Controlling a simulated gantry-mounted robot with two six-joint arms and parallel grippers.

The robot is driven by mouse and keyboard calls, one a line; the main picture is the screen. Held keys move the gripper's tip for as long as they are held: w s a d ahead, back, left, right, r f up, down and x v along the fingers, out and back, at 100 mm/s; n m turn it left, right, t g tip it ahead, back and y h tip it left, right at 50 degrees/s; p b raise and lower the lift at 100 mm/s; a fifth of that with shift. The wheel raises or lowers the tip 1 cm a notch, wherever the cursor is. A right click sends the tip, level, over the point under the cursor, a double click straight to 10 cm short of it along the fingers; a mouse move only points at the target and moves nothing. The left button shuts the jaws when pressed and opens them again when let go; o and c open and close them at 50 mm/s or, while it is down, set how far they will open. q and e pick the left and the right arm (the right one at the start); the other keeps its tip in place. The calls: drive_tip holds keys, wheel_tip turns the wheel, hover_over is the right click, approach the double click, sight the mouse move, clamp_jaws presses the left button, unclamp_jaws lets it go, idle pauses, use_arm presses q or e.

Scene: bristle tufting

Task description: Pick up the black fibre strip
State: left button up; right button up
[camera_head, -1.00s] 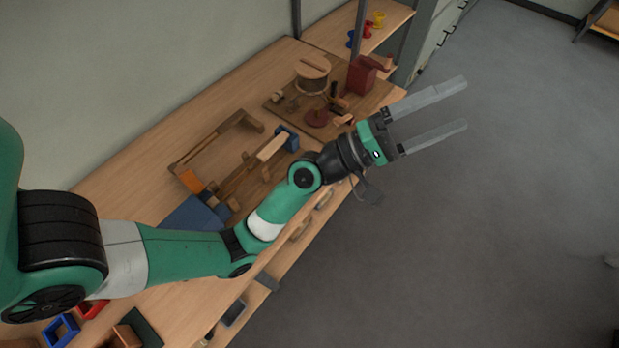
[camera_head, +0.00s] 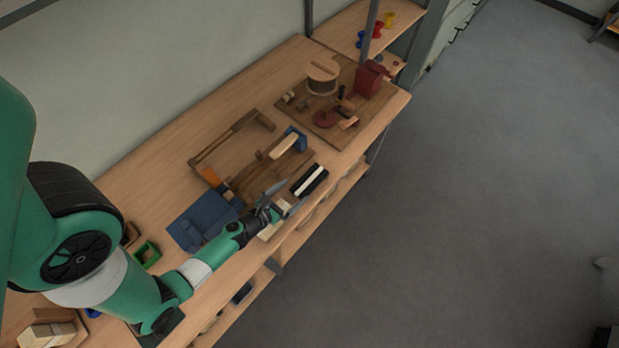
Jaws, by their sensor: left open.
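A black fibre strip (camera_head: 316,185) lies near the front edge of the workbench, right against a white strip (camera_head: 309,179), with dark material also on the white strip's other side. I cannot tell whether the dark parts are one piece. My left gripper (camera_head: 287,196) is open, its two fingers spread and pointing toward the strips from the lower left. No strip is between the fingers, and they look a little apart from the black one. My right gripper is not in view.
A blue block-like thing (camera_head: 207,219) and pale pieces (camera_head: 273,231), partly hidden by my gripper, are close by. A wooden board (camera_head: 249,185) with a blue-ended tool lies behind.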

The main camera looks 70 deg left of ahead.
sight(305, 184)
use_arm(q)
drive_tip(key=shift+x, duration=1.05)
drive_tip(key=shift+w+a+f+b, duration=0.1)
drive_tip(key=shift+w+f+b, duration=0.05)
drive_tip(key=shift+f+b, duration=0.15)
drive_tip(key=b+x, duration=0.1)
drive_tip(key=x, duration=0.3)
drive_tip(key=shift+f, duration=0.2)
drive_tip(key=shift+w+b, duration=0.25)
drive_tip(key=shift+b, duration=0.05)
drive_tip(key=c, duration=1.2)
drive_tip(key=shift+c, duration=0.2)
drive_tip(key=shift+r, duration=0.15)
